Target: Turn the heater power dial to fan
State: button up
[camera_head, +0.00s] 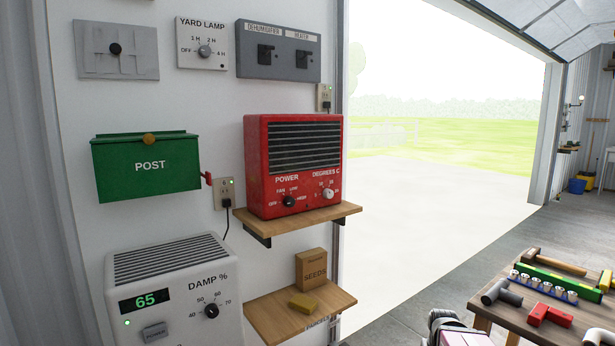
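The red heater (256,165) stands upright on an upper wooden shelf against the white wall. Its front has a dark louvred grille above two dials. The black power dial (289,201) is at the lower left of the front, with OFF, FAN, LOW and HIGH marked around it. Its pointer is too small to read with certainty. A light-coloured degrees C dial (327,194) sits to its right. Nothing touches or covers the power dial.
The upper shelf (335,212) juts out under the heater. A green post box (147,168) hangs at left. A white dehumidifier (171,270) stands below. A lower shelf (265,317) holds a seeds box. A workbench (583,318) with tools stands at right.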

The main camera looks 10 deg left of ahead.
aim_at(288, 201)
jog(key=j+u, duration=0.2)
jog(key=u, duration=0.95)
